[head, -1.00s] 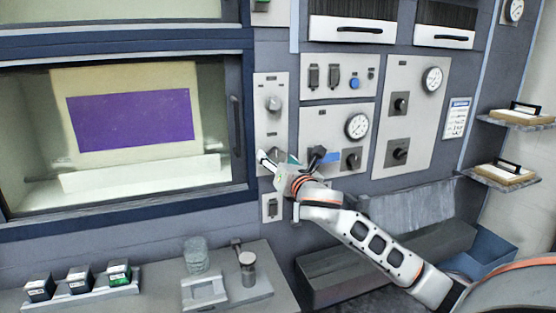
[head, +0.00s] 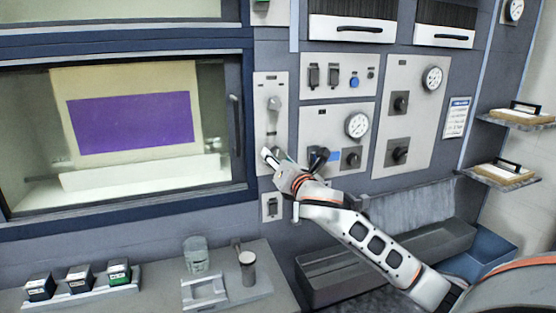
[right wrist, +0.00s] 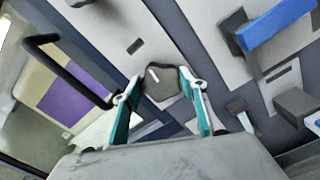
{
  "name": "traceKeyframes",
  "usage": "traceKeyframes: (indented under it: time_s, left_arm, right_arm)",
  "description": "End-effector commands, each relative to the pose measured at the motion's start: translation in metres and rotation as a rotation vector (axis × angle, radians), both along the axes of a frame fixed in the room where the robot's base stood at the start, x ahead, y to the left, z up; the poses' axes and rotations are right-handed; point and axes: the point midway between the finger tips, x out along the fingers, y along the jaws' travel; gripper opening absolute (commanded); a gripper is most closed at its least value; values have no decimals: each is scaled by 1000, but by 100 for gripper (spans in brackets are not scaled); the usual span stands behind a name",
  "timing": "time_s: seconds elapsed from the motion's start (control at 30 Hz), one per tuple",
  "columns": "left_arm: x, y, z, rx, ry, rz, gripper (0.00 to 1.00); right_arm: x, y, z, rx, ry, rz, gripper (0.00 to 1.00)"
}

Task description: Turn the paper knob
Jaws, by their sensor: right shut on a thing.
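A narrow light panel (head: 265,90) right of the window carries a grey upper knob (head: 274,104) and a lower knob. In the head view my right gripper (head: 270,155) is at the lower knob and mostly hides it. In the right wrist view that dark grey rounded knob (right wrist: 160,84) sits between the two green-sided fingertips of my right gripper (right wrist: 160,90), which are shut on it. A small label (right wrist: 135,46) beside it is too small to read. My left gripper is not in view.
A black lever-like knob (head: 318,156) is close to the right of my gripper, with a gauge panel (head: 330,118) behind it. A switch (head: 271,207) is below. The window's handle (head: 236,125) is to the left. A cup and a can (head: 248,268) stand on the bench below.

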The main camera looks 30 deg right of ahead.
Motion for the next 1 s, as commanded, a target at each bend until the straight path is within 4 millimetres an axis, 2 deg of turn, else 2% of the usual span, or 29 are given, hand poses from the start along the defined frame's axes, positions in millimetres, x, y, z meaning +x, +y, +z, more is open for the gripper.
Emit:
traceKeyframes:
  time_s: [0.37,1.0]
  left_arm:
    - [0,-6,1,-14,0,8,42]
    - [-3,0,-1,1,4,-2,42]
  right_arm:
    - [0,-1,-2,338,-80,0,21]
    - [0,-2,-4,874,-208,0,21]
